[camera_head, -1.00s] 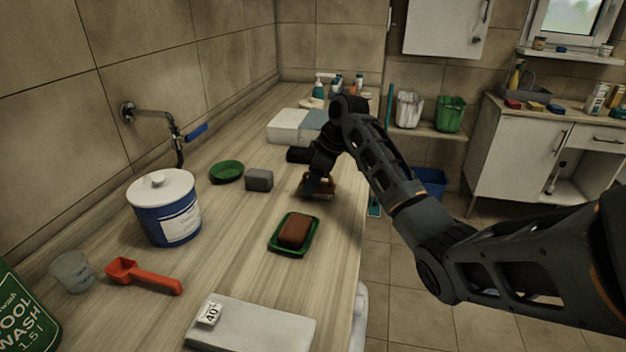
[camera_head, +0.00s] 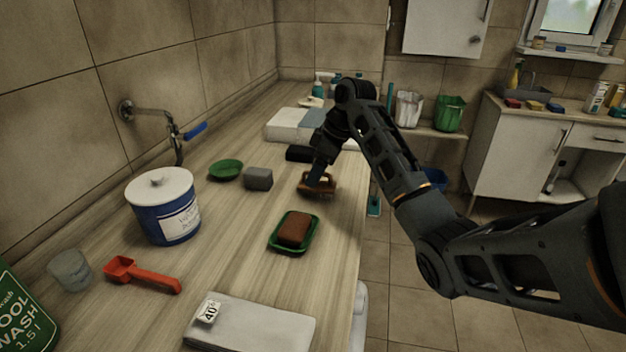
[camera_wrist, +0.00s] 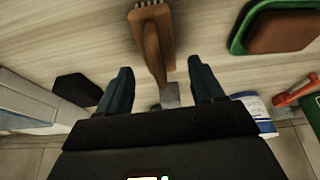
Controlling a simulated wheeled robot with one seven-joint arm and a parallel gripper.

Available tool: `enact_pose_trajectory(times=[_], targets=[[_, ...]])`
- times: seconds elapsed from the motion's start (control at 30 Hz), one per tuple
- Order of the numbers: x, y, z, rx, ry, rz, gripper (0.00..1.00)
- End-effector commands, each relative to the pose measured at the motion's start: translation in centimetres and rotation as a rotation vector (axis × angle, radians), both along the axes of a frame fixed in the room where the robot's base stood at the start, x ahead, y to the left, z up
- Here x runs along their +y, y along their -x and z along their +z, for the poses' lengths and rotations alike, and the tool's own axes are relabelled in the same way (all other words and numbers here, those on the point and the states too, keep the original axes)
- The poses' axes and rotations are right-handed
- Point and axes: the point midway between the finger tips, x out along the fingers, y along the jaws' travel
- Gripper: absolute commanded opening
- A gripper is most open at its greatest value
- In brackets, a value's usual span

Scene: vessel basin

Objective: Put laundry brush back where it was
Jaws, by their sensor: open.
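My gripper (camera_head: 316,183) is low over the brush and points down. In the wrist view my gripper (camera_wrist: 158,70) is open, with a gap between each finger and the brush. My gripper hides part of the brush in the head view.
A green dish with a brown soap bar (camera_head: 294,231) lies nearer. A grey block (camera_head: 258,179), a green bowl (camera_head: 226,169) and a black object (camera_head: 300,153) lie around the brush. A blue-and-white tub (camera_head: 164,208) stands left. Bare counter lies between these things.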

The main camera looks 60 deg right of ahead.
Motion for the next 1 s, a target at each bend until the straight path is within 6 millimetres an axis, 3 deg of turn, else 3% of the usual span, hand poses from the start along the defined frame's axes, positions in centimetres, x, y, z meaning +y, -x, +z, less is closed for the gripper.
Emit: enact_pose_trajectory(times=[0.2,0.4,1.0], targets=[[-0.6,1.7,4.4,-0.003,0.003,-0.001,0.67],[-1.1,2.9,7.5,0.001,0.001,-0.003,0.67],[-1.1,3.2,8.2,0.0,0.0,0.0,0.67]])
